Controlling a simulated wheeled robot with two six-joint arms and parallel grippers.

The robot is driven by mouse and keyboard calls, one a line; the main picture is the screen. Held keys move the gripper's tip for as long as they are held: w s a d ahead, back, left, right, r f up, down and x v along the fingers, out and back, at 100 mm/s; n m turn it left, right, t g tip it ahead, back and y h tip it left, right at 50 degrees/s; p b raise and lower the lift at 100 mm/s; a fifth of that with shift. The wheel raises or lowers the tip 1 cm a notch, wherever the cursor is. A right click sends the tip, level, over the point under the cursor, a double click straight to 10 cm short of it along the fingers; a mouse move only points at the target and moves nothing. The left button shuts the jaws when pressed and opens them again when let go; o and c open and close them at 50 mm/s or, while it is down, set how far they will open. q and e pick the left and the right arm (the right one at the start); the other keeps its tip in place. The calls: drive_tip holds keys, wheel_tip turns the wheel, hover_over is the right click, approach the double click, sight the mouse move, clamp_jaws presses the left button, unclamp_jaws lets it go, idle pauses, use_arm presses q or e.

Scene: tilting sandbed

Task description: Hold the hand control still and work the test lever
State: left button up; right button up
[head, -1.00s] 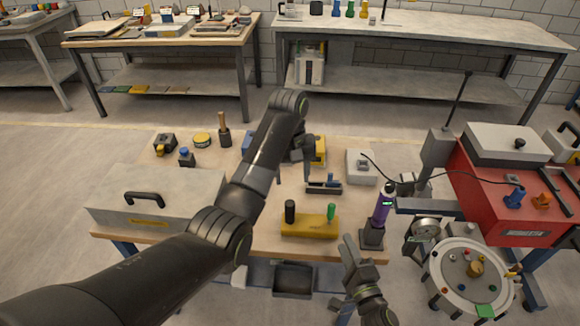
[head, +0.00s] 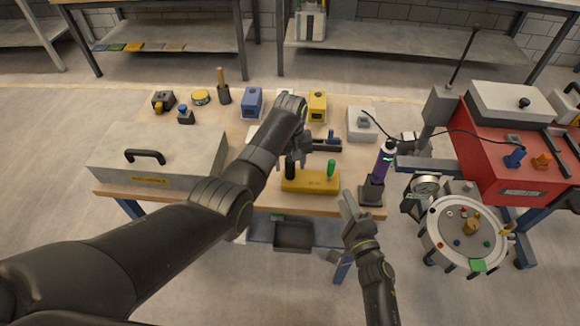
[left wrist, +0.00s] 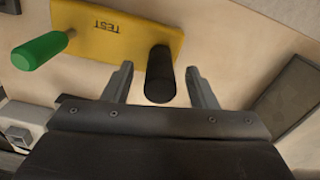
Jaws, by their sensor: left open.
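The hand control is a yellow block (head: 310,182) on the wooden table, with a black upright grip (head: 290,166) at its left and a green lever (head: 331,169) at its right. In the left wrist view the block (left wrist: 118,36) reads TEST, with the green lever (left wrist: 42,50) at the left and the black grip (left wrist: 160,76) near the middle. My left gripper (left wrist: 158,70) is open, its fingers on either side of the black grip with gaps showing. My right gripper (head: 348,203) is in front of the table edge, away from the lever; its finger opening is unclear.
A purple device (head: 382,163) stands in a dark holder right of the yellow block. A grey case (head: 160,160) fills the table's left side. Blue (head: 252,103) and yellow (head: 317,106) boxes stand behind. A red machine (head: 510,150) is at the right.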

use_arm(q)
drive_tip(key=shift+f, duration=1.25)
